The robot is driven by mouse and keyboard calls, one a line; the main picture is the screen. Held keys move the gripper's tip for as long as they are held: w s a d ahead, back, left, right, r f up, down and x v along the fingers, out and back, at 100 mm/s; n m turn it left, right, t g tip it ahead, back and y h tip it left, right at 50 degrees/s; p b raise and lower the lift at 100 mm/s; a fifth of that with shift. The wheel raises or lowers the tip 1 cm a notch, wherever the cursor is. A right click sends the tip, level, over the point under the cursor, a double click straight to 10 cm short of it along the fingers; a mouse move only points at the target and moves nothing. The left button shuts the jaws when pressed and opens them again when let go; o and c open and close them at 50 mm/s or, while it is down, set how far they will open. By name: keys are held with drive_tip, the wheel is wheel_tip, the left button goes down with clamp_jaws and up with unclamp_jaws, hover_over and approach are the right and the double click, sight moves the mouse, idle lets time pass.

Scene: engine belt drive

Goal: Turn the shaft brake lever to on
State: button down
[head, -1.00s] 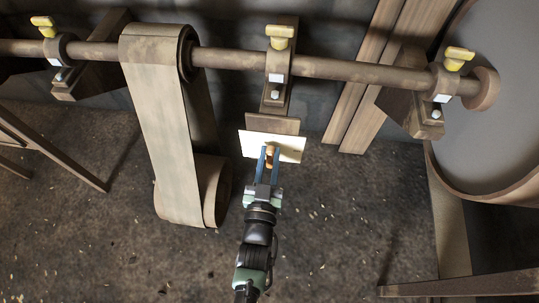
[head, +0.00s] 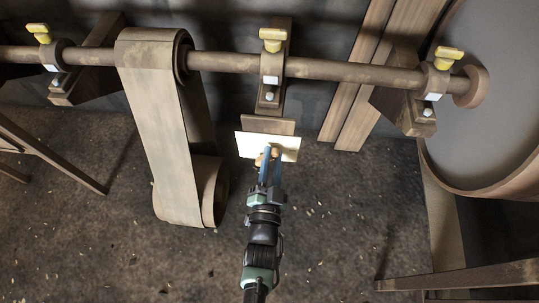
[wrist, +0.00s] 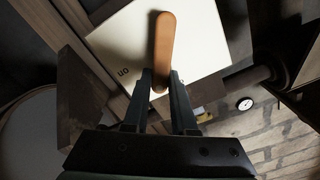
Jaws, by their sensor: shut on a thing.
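The shaft brake lever (wrist: 164,45) is a rounded wooden handle in front of a white plate (wrist: 205,30). In the wrist view it stands near upright, leaning slightly right at its top. The word "on" is printed on the plate to the left of the lever and reads upside down; no other label shows. In the head view the plate (head: 247,143) hangs below the middle shaft support, and the lever is mostly hidden by my fingers. My gripper (wrist: 162,84) is shut on the lever, one finger on each side of its near end; it also shows in the head view (head: 269,156).
A long shaft (head: 340,72) runs above, with yellow-topped supports. A wide belt (head: 160,130) hangs to the left of my gripper. A large wheel (head: 490,110) stands at the right. A round gauge (wrist: 245,104) shows in the wrist view. The floor around my arm is open.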

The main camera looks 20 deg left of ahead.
drive_tip(key=shift+w+d+f+m+b, duration=0.15)
drive_tip(key=shift+f+m+b, duration=0.35)
drive_tip(key=shift+m, duration=1.35)
drive_tip(key=shift+s+d+f+m+b, duration=0.1)
drive_tip(key=shift+d+f+m+b, duration=0.35)
drive_tip(key=shift+m, duration=1.35)
drive_tip(key=shift+w+a+f+m+b, duration=0.15)
drive_tip(key=shift+m+b, duration=0.55)
drive_tip(key=shift+m, duration=1.15)
drive_tip(key=shift+s+d+f, duration=0.1)
drive_tip(key=c, duration=0.7)
unclamp_jaws()
drive_tip(key=p+v, duration=0.4)
drive_tip(key=v, duration=0.9)
